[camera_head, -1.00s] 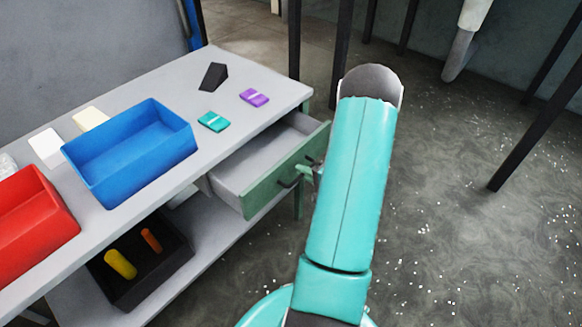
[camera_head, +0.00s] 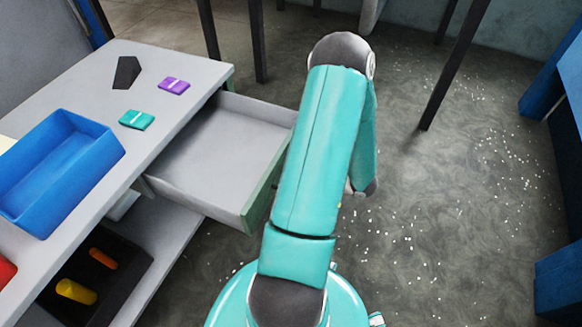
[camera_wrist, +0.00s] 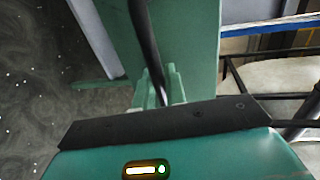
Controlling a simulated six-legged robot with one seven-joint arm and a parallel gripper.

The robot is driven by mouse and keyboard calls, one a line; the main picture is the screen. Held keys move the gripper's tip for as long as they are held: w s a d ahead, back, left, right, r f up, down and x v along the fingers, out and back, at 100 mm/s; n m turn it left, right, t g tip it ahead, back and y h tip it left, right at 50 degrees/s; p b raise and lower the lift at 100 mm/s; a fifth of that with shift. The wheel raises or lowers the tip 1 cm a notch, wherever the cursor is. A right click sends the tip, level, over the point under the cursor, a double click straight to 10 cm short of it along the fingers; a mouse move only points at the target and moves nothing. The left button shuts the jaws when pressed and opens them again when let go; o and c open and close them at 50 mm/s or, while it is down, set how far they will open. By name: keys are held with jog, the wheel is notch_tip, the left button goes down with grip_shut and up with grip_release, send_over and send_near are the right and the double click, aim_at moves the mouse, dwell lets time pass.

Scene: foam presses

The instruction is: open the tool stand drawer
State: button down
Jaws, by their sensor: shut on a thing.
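The tool stand drawer (camera_head: 222,150) is pulled well out of the grey-topped stand (camera_head: 75,75), and its inside is bare and grey. Its green front (camera_head: 262,190) is partly hidden behind my teal arm in the head view. In the wrist view the green drawer front (camera_wrist: 200,50) fills the upper middle, with a dark bar handle (camera_wrist: 147,45) across it. My gripper (camera_wrist: 160,85) is shut on this handle, its pale green fingers on either side of the bar. The gripper is hidden in the head view.
On the stand top are a blue bin (camera_head: 60,165), a teal packet (camera_head: 137,119), a purple packet (camera_head: 174,85) and a black wedge (camera_head: 126,72). A dark tray (camera_head: 110,275) sits on the lower shelf. Speckled floor is open at right, before blue structures (camera_head: 560,270).

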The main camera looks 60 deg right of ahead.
jog(key=shift+d, duration=0.1)
jog(key=c, duration=1.5)
grip_release()
jog(key=shift+c, duration=0.2)
jog(key=v, duration=1.3)
jog(key=shift+s, duration=0.4)
jog(key=shift+r, duration=0.1)
